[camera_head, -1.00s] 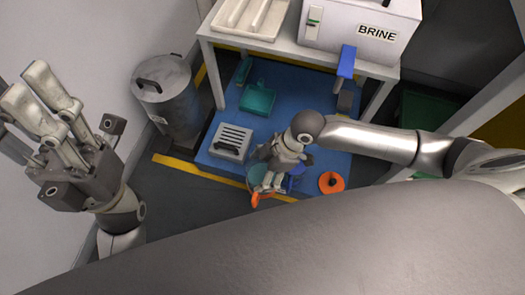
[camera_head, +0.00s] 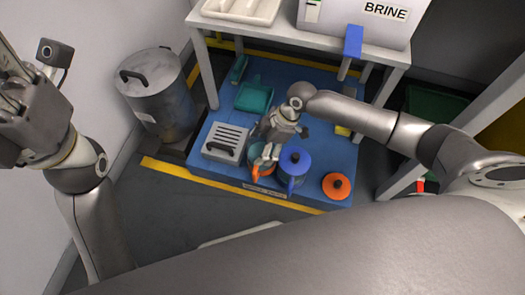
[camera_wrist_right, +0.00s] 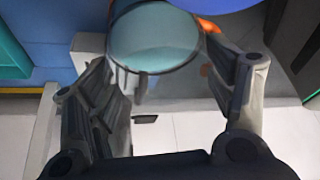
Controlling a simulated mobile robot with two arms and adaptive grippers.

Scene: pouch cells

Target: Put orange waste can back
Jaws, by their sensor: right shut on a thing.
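The orange waste can (camera_head: 259,173) is at the front of the blue mat, with an open teal-looking top and orange showing on its side. My right gripper (camera_head: 266,158) is over it, shut on its rim. The right wrist view shows the can's round mouth (camera_wrist_right: 155,40) between my fingers (camera_wrist_right: 168,88), with a bit of orange at its edge. I cannot tell whether its base touches the mat. A blue lidded can (camera_head: 295,161) stands close on its right. My left gripper (camera_head: 22,95) is at the left edge, its fingertips cut off.
The blue mat (camera_head: 320,150) also bears an orange lid with a black knob (camera_head: 337,186), a grey slotted box (camera_head: 226,141) and a teal dustpan (camera_head: 254,96). A metal bin (camera_head: 160,95) stands left. A white table (camera_head: 285,40) stands behind. Yellow floor lines (camera_head: 170,168) run in front.

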